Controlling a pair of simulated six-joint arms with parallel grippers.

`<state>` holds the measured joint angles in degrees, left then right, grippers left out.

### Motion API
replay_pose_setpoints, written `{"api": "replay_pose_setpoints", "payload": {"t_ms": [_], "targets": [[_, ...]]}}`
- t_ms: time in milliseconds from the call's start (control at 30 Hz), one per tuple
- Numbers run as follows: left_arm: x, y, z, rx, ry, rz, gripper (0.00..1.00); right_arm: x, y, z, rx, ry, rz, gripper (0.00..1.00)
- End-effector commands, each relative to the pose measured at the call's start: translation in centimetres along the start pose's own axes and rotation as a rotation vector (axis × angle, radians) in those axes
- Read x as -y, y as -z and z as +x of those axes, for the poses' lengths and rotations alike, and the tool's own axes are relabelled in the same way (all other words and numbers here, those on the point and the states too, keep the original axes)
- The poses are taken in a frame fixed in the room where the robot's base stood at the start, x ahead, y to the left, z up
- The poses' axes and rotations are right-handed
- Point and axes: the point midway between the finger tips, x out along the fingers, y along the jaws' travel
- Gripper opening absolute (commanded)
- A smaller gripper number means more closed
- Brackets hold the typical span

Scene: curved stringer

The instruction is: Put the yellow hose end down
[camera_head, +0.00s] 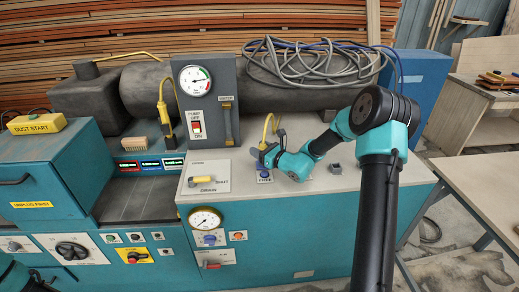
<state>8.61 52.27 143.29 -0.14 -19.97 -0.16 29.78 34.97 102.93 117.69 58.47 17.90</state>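A short yellow hose (266,128) arches up from the pale bench top, right of the gauge pillar. My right gripper (270,152) is at its lower end, just above the blue block labelled "FREE" (265,175). The fingers look closed around the yellow hose end, which they mostly hide. I cannot tell whether that end touches the block or the bench top. My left gripper is not in view.
A gauge pillar (222,90) with a red switch stands left of the gripper. A drain panel (208,177) with a yellow handle lies nearby. A small grey block (335,168) sits to the right. Grey cable coils (310,65) lie behind.

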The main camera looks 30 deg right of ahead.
Motion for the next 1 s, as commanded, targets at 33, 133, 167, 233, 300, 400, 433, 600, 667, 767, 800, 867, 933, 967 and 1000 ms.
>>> {"api": "replay_pose_setpoints", "payload": {"t_ms": [33, 133, 167, 233, 300, 400, 433, 600, 667, 767, 800, 867, 933, 967, 1000], "targets": [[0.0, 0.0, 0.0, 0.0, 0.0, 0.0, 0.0, 0.0, 0.0, 0.0, 0.0, 0.0, 0.0, 0.53], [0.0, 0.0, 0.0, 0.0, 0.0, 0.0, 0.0, 0.0, 0.0, 0.0, 0.0, 0.0, 0.0, 0.63], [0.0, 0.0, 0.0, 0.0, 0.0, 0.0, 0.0, 0.0, 0.0, 0.0, 0.0, 0.0, 0.0, 0.66], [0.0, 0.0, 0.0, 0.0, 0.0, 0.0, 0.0, 0.0, 0.0, 0.0, 0.0, 0.0, 0.0, 0.66], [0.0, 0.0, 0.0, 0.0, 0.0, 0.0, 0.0, 0.0, 0.0, 0.0, 0.0, 0.0, 0.0, 0.66], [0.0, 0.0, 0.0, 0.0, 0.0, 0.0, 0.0, 0.0, -0.1, 0.0, 0.0, 0.0, 0.0, 0.66], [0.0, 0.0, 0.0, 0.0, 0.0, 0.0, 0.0, 0.0, -0.1, 0.0, 0.0, 0.0, 0.0, 0.66], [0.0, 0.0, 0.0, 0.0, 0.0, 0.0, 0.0, 0.0, -0.3, -0.8, -0.002, 0.0, 0.001, 0.66], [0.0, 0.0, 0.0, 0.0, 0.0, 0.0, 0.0, 0.1, -0.3, -1.5, -0.002, 0.001, 0.001, 0.66], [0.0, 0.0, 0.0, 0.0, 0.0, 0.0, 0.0, 0.1, -0.3, -3.0, -0.001, 0.002, 0.0, 0.66], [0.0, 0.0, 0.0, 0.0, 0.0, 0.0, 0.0, 0.1, -0.3, -3.7, -0.001, 0.003, 0.0, 0.66], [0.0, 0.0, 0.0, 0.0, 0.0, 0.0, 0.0, 0.1, -0.3, -4.9, -0.002, 0.003, 0.0, 0.66], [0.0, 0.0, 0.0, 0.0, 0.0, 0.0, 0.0, 0.1, -0.3, -6.2, -0.001, 0.003, 0.001, 0.66], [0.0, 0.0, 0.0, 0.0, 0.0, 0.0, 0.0, 0.1, -0.3, -6.8, -0.002, 0.004, 0.001, 0.66], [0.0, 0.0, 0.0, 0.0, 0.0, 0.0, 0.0, 0.1, -0.3, -7.6, -0.002, 0.003, 0.001, 0.66]]}}
